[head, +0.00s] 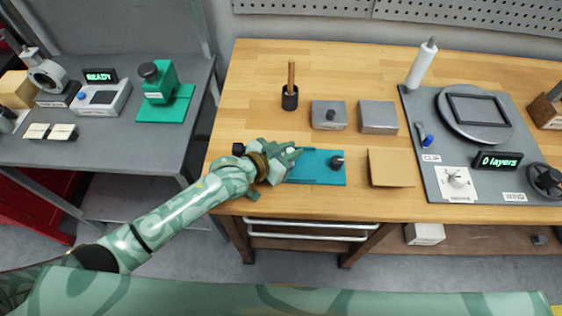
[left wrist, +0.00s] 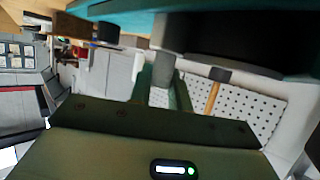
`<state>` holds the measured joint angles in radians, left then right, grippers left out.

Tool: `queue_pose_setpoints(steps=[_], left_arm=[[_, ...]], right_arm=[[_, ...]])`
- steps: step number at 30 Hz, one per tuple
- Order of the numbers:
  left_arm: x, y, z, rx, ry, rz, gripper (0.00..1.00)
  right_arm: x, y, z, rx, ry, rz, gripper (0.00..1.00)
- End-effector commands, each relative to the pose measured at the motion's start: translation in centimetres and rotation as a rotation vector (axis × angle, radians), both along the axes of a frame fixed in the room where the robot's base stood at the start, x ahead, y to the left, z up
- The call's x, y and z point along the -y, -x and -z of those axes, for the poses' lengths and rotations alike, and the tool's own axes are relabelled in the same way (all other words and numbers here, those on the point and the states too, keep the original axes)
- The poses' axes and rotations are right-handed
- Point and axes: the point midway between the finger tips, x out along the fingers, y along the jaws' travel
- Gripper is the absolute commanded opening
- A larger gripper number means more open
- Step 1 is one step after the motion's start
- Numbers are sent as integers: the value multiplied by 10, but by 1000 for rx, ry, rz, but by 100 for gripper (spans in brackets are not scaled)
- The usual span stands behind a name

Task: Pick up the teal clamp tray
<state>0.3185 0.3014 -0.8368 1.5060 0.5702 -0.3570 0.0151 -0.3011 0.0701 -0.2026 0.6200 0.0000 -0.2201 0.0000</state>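The teal clamp tray (head: 316,170) lies flat near the front edge of the wooden bench in the head view, with a dark knob (head: 337,162) at its right end. My left gripper (head: 290,156) is at the tray's left end and hides that part. In the left wrist view the tray's teal edge (left wrist: 115,11) is very close, across the top. My left fingers (left wrist: 162,85) reach up toward a grey part and a large dark part below the teal edge. Whether they are shut on anything is unclear. My right gripper is not in view.
A tan square pad (head: 391,168) lies just right of the tray. Two grey blocks (head: 328,116) (head: 378,117) and a dark cup (head: 290,98) with a wooden handle stand behind it. A grey winding station (head: 440,135) fills the right side. Bare wood lies at the back left.

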Motion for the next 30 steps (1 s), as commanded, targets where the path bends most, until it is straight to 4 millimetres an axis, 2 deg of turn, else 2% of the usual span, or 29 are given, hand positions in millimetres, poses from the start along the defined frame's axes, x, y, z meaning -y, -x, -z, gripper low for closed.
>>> queue_pose_setpoints(steps=[11,20,26,30], left_arm=[[0,0,-5,2,1,0,0],[0,-1,-35,5,2,0,0],[1,24,-63,2,4,1,0],[2,46,-91,2,5,1,0]], right_arm=[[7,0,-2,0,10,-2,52],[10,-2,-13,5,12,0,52],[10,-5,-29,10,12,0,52],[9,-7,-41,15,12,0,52]])
